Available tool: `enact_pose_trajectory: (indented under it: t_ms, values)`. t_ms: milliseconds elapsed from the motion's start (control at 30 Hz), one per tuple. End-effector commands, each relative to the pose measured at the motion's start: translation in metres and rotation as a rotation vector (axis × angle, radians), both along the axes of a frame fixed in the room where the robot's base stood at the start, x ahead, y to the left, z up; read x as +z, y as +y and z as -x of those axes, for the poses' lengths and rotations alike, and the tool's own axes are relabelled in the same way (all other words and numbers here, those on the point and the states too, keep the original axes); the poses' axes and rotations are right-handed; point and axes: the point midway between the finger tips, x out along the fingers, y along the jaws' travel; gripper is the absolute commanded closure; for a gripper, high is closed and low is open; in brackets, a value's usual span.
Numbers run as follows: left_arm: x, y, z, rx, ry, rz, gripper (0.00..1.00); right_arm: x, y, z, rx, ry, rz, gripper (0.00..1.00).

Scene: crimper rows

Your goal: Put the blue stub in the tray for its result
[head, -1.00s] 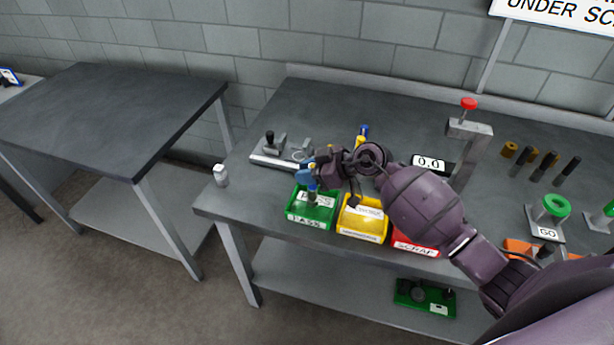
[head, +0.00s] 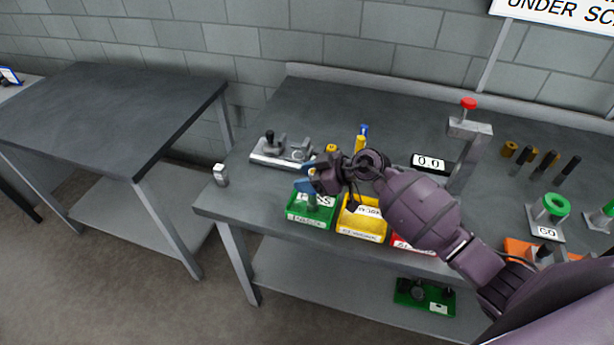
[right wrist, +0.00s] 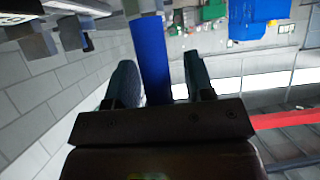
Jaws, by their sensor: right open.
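My right gripper (head: 307,181) is open, above the back of the green tray (head: 309,219), whose label reads PASS. In the right wrist view a blue bar (right wrist: 151,55), which looks like the blue stub, shows between its two spread fingers; whether it touches them I cannot tell. In the head view the gripper's own blue fingers make the stub hard to pick out. The yellow tray (head: 361,229) is right of the green one. The red tray (head: 400,244) is mostly hidden by my right forearm. My left gripper is not in view.
A metal fixture (head: 282,153) and a blue-and-yellow upright piece (head: 362,139) stand behind the trays. A display reading 0.0 (head: 428,163) sits by a red-knobbed post (head: 468,130). A white block (head: 221,175) is near the bench's left edge. The left table (head: 110,110) is bare.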

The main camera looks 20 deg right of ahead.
Motion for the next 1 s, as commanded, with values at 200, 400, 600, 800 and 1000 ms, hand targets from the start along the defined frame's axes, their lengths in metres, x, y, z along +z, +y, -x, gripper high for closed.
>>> enact_pose_trajectory:
  t_ms: [200,400,600,800,1000]
  values:
    - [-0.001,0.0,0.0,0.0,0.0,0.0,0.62,0.01,-0.015,0.008,-0.002,-0.001,0.002,0.51]
    - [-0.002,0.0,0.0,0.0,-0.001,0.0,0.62,0.028,-0.044,0.027,0.0,-0.002,0.004,0.51]
    - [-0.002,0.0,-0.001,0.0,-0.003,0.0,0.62,0.046,-0.069,0.045,0.0,-0.001,0.003,0.51]
    - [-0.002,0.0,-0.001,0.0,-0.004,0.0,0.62,0.056,-0.084,0.054,0.0,-0.001,0.001,0.51]
    - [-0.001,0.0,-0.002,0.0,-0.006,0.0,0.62,0.059,-0.089,0.057,0.0,-0.002,0.0,0.51]
